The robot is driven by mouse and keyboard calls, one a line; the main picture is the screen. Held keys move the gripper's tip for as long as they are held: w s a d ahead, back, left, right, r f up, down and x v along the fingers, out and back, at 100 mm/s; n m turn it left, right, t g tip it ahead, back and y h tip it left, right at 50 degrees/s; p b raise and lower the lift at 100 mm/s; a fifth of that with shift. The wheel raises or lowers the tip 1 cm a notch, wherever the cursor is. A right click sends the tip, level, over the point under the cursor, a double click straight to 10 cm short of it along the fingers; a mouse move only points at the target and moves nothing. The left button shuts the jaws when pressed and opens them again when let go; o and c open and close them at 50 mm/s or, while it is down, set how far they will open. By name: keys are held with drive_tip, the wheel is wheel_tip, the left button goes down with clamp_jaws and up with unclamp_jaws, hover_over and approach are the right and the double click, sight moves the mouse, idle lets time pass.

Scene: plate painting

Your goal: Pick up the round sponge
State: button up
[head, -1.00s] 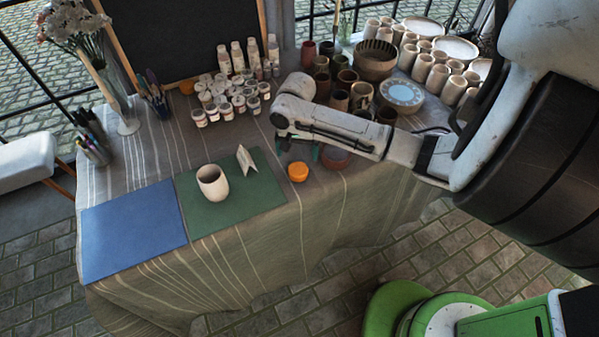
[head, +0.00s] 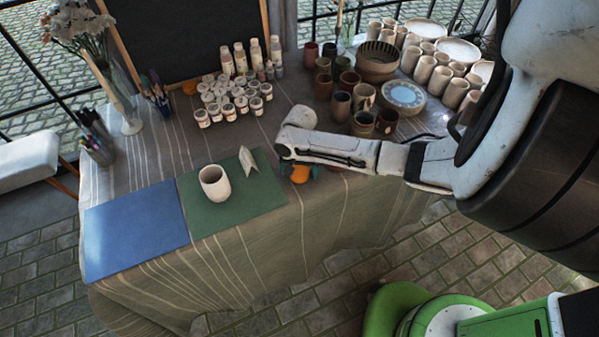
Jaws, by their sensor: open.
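The round sponge (head: 299,175) is small and orange. It sits on the cloth-covered table near the front edge, to the right of the green mat. My gripper (head: 299,170) is right at the sponge, with its fingertips showing on both sides of it beneath my arm. The wrist hides the upper part of the sponge. The jaws are open, and I cannot tell whether they touch it.
A green mat (head: 225,215) holds a pale cup (head: 214,183) and a folded card (head: 247,161). A blue mat (head: 135,228) lies to its left. Small paint jars (head: 229,112) stand behind. Brown cups (head: 341,106) and a plate (head: 403,95) stand at the right.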

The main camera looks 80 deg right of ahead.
sight(300, 169)
drive_tip(key=shift+c, duration=0.3)
drive_tip(key=c, duration=1)
drive_tip(key=shift+r, duration=0.5)
wheel_tip(300, 169, up, 2)
drive_tip(key=shift+r, duration=0.25)
drive_tip(key=s+r, duration=0.3)
drive_tip(key=s, duration=0.1)
drive_tip(key=s+a+r, duration=0.1)
drive_tip(key=s+r, duration=0.2)
drive_tip(key=s, duration=0.2)
drive_tip(key=s+r+b, duration=0.1)
drive_tip(key=s+r, duration=0.2)
drive_tip(key=s, duration=0.2)
drive_tip(key=shift+a+r, duration=0.2)
drive_tip(key=shift+r, duration=0.05)
